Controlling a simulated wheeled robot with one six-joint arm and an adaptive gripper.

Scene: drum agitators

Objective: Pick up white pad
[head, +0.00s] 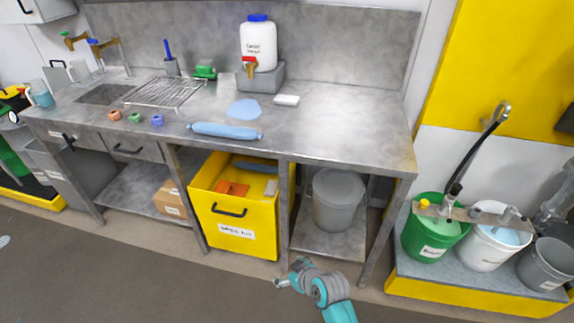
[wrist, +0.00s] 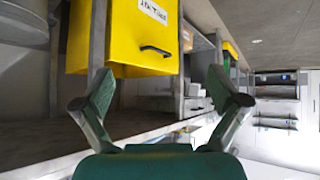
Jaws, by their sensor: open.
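A small white pad (head: 286,100) lies flat on the steel worktop, to the right of a blue puddle-like patch (head: 244,109) and in front of the white container's stand. My gripper (head: 280,284) is low in front of the bench, far below and apart from the pad. In the wrist view my gripper (wrist: 162,90) has its two fingers spread wide with nothing between them. The yellow drawer front (wrist: 125,45) shows beyond the fingers; the white pad is not seen there.
A long blue roll (head: 225,131) lies along the worktop's front edge. A white container with a tap (head: 258,45) stands behind the pad. The yellow drawer juts out below the worktop. A grey bin (head: 338,200) stands on the lower shelf. The worktop right of the pad is clear.

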